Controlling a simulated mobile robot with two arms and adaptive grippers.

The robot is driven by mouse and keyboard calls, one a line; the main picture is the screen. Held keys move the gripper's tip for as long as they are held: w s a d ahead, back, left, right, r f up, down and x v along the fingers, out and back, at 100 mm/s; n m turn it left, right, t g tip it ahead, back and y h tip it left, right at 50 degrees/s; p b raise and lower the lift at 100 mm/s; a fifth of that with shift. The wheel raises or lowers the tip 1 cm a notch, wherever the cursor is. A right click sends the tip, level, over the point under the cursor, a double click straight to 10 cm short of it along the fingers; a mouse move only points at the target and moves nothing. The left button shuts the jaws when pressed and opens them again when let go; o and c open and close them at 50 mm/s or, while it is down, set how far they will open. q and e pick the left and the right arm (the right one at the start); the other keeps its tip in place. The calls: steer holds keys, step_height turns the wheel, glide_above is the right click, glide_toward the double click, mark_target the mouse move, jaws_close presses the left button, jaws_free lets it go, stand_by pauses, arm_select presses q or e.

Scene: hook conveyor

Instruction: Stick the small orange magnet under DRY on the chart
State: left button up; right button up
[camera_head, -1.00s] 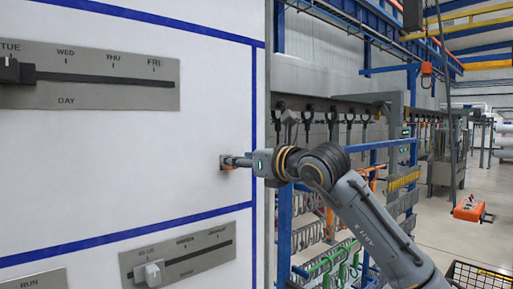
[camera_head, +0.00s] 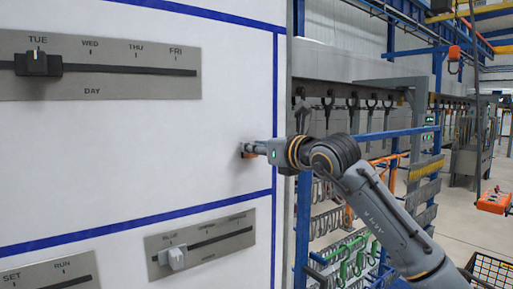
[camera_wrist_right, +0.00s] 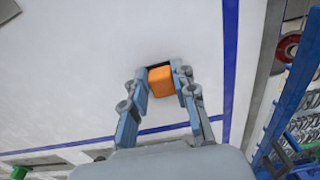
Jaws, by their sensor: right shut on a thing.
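The small orange magnet (camera_wrist_right: 161,81) is a block held between the two fingers of my right gripper (camera_wrist_right: 161,76) in the right wrist view. The word DRY is not readable in any view. My left gripper is not in view.
A DAY slider (camera_head: 100,67) is at the upper left of the board, its black knob at TUE. A lower slider (camera_head: 200,242) has a pale knob. Blue lines divide the board.

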stand_by(0.4)
steer(key=b+v, duration=0.6)
steer(key=v, duration=0.1)
steer(key=shift+f, duration=0.15)
stand_by(1.0)
stand_by(0.5)
